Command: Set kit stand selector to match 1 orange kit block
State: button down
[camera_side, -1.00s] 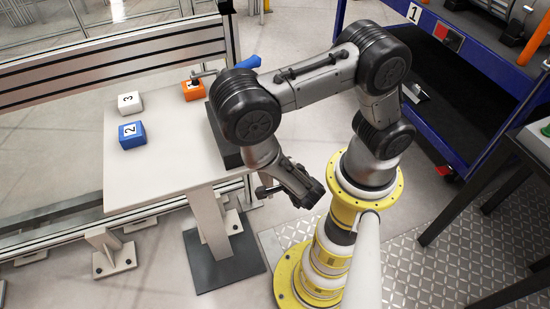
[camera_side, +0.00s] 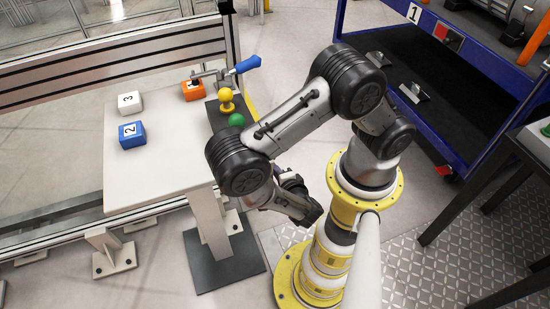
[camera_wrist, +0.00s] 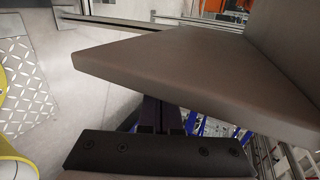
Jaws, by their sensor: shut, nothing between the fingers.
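The orange block marked 1 (camera_side: 193,90) sits at the back right of the white kit stand table (camera_side: 160,180), partly behind a metal lever arm. The lever with a blue handle (camera_side: 243,65) stands at the table's far right corner, its handle pointing right. A yellow knob (camera_side: 226,99) and a green ball-shaped button (camera_side: 236,120) are on the dark panel below it. Which of these is the selector, I cannot tell. My gripper (camera_side: 290,183) is shut and empty, low in front of the table's right side, apart from the blocks and controls.
A white block marked 3 (camera_side: 129,102) and a blue block marked 2 (camera_side: 132,134) lie on the table's left. A blue-framed cart (camera_side: 460,85) stands at the right, beyond my base. A dark-legged table (camera_side: 520,150) is at the right edge.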

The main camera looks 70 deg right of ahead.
jog(key=shift+w+d+f+t+h, duration=0.1)
jog(key=shift+w+f+t+h, duration=0.1)
jog(key=shift+t+h, duration=0.3)
jog(key=shift+s, duration=0.1)
dwell(1.1)
